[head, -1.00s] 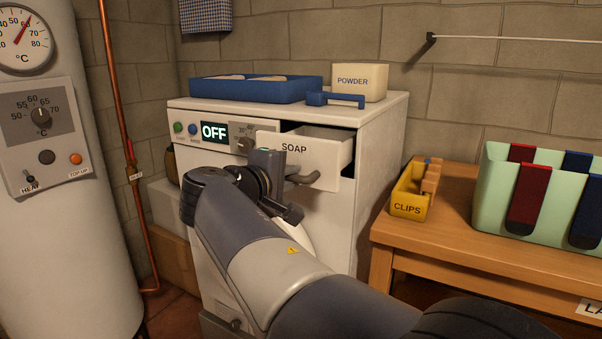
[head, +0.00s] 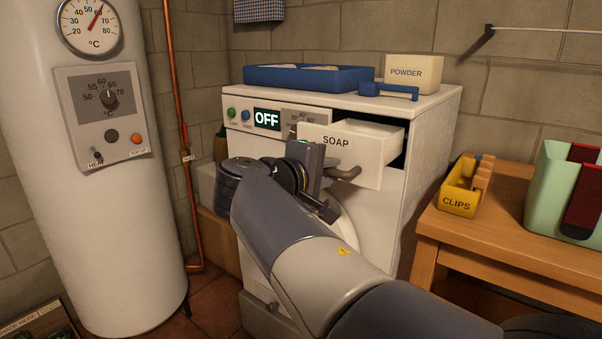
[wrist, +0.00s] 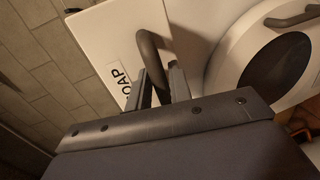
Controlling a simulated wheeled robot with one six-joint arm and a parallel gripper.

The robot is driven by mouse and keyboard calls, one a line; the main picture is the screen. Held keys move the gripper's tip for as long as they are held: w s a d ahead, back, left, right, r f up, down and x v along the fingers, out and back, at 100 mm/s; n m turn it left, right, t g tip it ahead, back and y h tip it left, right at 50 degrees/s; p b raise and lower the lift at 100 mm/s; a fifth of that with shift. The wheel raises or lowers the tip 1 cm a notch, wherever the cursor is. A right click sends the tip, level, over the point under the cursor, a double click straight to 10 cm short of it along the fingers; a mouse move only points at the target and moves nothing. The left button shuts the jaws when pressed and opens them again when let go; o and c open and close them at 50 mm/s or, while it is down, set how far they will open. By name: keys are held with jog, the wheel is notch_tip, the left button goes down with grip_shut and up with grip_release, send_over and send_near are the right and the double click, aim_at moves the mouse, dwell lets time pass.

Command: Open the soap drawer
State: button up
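The white soap drawer (head: 335,147), labelled SOAP, stands pulled out of the upper front of the white washing machine (head: 390,240). Its open top and right side show, with a dark gap behind at the right. Its grey bar handle (head: 345,174) is on the front face, partly hidden by my gripper (head: 318,180). In the wrist view, the handle (wrist: 148,48) runs down between the two fingers of my gripper (wrist: 162,88), which appear closed on it. The drawer front (wrist: 105,35) fills the upper left there.
A blue tray (head: 310,79), a blue bar-shaped item (head: 388,91) and a powder box (head: 413,74) sit on the machine. A water heater (head: 95,220) and copper pipe (head: 176,130) stand left. A wooden table (head: 475,223) with a yellow clips box (head: 460,198) stands right.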

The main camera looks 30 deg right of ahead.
jog(key=p+v, duration=0.1)
jog(key=v, duration=0.9)
jog(key=shift+a+p, duration=0.15)
jog(key=shift+p, duration=0.25)
jog(key=shift+s, duration=0.1)
jog(key=b+x, duration=0.2)
jog(key=x, duration=0.8)
jog(key=shift+d, duration=0.2)
jog(key=shift+w+d, duration=0.2)
jog(key=shift+s, duration=0.1)
